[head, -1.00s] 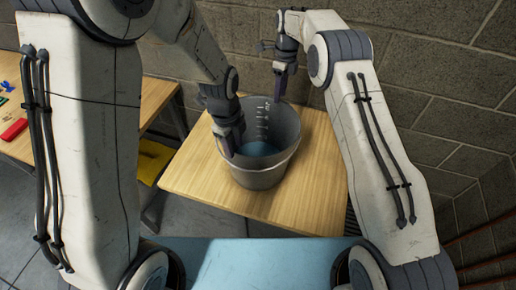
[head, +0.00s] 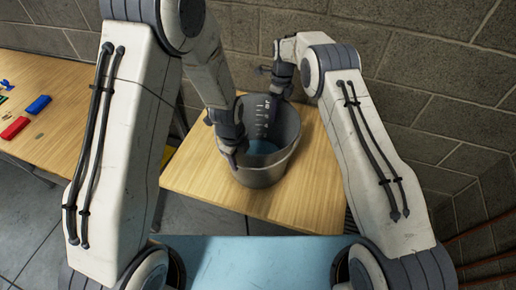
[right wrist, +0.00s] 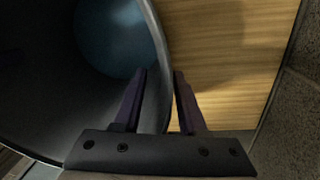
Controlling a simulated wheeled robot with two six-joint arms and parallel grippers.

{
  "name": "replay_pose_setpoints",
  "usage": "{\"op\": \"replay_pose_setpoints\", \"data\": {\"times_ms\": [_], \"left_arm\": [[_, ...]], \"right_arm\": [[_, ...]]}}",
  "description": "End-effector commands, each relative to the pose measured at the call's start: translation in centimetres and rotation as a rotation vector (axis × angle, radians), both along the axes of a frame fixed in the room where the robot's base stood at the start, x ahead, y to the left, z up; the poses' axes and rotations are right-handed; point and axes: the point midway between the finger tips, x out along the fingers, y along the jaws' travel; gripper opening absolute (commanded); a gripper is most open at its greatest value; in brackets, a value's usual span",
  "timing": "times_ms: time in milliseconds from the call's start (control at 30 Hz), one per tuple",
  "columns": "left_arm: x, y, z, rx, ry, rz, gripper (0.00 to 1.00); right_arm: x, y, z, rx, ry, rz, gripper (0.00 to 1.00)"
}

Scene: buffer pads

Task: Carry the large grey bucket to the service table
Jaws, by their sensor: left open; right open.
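The large grey bucket (head: 268,178) stands upright on a wooden table, with marks on its inner wall and a blue bottom inside. My left gripper (head: 234,157) is open at the bucket's left rim; whether its fingers straddle the rim is unclear. My right gripper (head: 280,92) is open at the back right rim. In the right wrist view, its two fingers (right wrist: 158,95) stand on either side of the bucket's wall (right wrist: 153,50), with a gap on the outer side. I cannot tell which table is the service table.
The wooden table (head: 315,185) under the bucket has bare room at its front and right. Another wooden table (head: 60,100) at the left holds a red block (head: 15,128), a blue block (head: 38,104) and small pieces. A brick wall (head: 440,60) is close behind and right.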

Motion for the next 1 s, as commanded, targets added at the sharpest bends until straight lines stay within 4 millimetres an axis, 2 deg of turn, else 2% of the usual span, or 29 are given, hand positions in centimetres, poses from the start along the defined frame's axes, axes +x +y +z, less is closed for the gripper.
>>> {"op": "replay_pose_setpoints", "data": {"times_ms": [200,500,567,600,633,1000], "left_arm": [[0.1,-0.1,-1.6,0.0,0.0,0.0,0.41],[0.2,-0.1,-1.7,-0.001,-0.001,0.0,0.41],[0.2,-0.1,-1.7,-0.001,-0.001,0.0,0.18],[0.2,-0.1,-1.7,-0.001,-0.001,0.0,0.03],[0.2,-0.1,-1.7,-0.001,-0.001,0.0,0.0],[0.2,-0.1,-1.6,-0.001,-0.001,0.0,0.0]], "right_arm": [[-0.2,0.1,-1.6,0.0,0.0,0.0,0.41],[-0.2,0.1,-1.7,0.0,0.0,0.0,0.41],[-0.2,0.1,-1.7,0.0,0.0,0.0,0.18],[-0.2,0.1,-1.7,0.0,0.0,0.0,0.03],[-0.1,0.1,-1.7,0.0,0.0,0.0,0.0],[-0.1,0.1,-1.6,0.0,0.0,0.0,0.0]]}}
